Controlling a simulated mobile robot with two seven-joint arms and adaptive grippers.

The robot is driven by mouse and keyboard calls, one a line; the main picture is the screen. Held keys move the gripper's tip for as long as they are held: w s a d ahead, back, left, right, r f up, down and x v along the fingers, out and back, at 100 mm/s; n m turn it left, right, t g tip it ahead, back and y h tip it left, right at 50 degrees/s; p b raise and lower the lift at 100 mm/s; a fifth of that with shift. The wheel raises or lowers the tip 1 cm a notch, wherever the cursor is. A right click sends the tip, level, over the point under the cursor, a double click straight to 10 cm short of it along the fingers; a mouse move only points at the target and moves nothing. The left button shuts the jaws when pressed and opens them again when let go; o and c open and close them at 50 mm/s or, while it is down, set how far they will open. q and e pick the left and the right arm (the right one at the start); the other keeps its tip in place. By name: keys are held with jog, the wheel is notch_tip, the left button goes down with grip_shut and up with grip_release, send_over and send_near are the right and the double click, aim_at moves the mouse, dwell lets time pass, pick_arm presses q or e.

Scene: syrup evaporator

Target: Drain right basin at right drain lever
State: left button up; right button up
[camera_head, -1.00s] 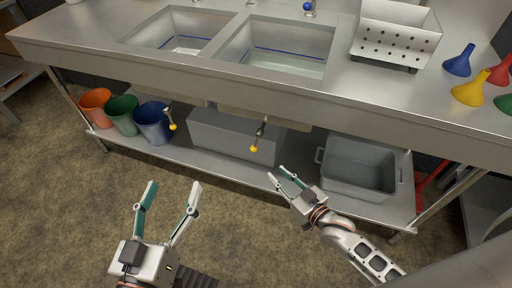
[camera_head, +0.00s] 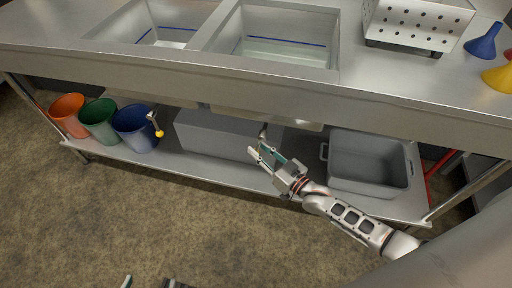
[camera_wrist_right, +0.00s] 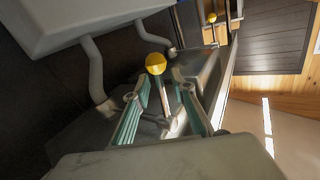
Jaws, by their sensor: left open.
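The right basin (camera_head: 232,48) is sunk in the steel counter and holds shallow clear liquid. The right drain lever (camera_head: 263,131) hangs below it; its yellow ball end shows clearly in the right wrist view (camera_wrist_right: 155,63). My right gripper (camera_head: 262,153) is at the lever under the counter. In the right wrist view, its teal-padded fingers (camera_wrist_right: 162,88) stand apart on either side of the lever, with gaps visible; it is open. Contact cannot be told. My left gripper (camera_head: 148,283) shows only its fingertips at the bottom edge, spread apart.
The left drain lever (camera_head: 159,133) has a yellow knob. Orange (camera_head: 68,114), green (camera_head: 100,121) and blue (camera_head: 135,127) buckets stand on the lower shelf. A grey box (camera_head: 212,137) and an open grey tub (camera_head: 368,162) are there too. The floor in front is clear.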

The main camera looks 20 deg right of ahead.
jog(key=shift+w+a, duration=0.2)
jog(key=shift+w, duration=0.4)
